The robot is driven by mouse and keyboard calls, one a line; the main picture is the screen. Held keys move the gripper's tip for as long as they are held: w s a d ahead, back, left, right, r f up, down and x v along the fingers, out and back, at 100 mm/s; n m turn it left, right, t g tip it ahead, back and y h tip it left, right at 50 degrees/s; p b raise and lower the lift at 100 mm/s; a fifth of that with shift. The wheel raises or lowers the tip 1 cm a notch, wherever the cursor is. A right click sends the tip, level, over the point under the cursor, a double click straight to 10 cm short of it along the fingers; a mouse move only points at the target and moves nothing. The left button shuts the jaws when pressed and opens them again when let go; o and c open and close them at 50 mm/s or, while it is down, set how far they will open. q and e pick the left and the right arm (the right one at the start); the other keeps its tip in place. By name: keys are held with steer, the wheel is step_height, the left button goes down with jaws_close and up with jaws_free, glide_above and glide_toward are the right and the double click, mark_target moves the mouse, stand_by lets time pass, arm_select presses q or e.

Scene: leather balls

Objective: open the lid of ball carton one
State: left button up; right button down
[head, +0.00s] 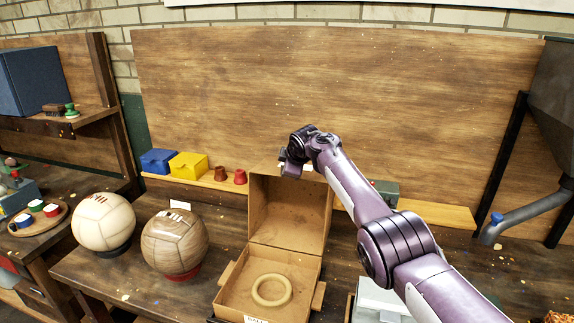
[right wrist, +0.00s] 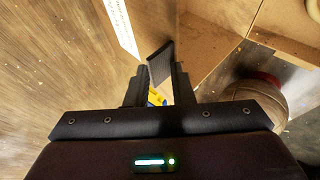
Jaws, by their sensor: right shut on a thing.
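The brown ball carton (head: 231,292) stands on the bench in the head view, its front label cut off by the frame edge. Its lid (head: 287,213) stands raised, roughly upright, at the back. A tan ring (head: 271,290) lies inside the carton. My right gripper (head: 289,172) is at the lid's top edge. In the right wrist view my right gripper (right wrist: 161,80) is shut on a dark flat tab (right wrist: 160,62), which seems to belong to the lid; the join is unclear. My left gripper is not in view.
A pale ball (head: 103,222) and a brown ball (head: 174,243) sit on rings left of the carton. A low shelf behind holds a blue box (head: 158,161), a yellow box (head: 188,165) and small red-brown pots (head: 220,174). A grey hopper (head: 553,110) stands at the right.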

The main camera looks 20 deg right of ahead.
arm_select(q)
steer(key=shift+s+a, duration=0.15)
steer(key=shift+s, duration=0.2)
arm_select(e)
steer(key=shift+s+f, duration=0.15)
steer(key=shift+f, duration=0.05)
steer(key=c, duration=1.6)
jaws_free()
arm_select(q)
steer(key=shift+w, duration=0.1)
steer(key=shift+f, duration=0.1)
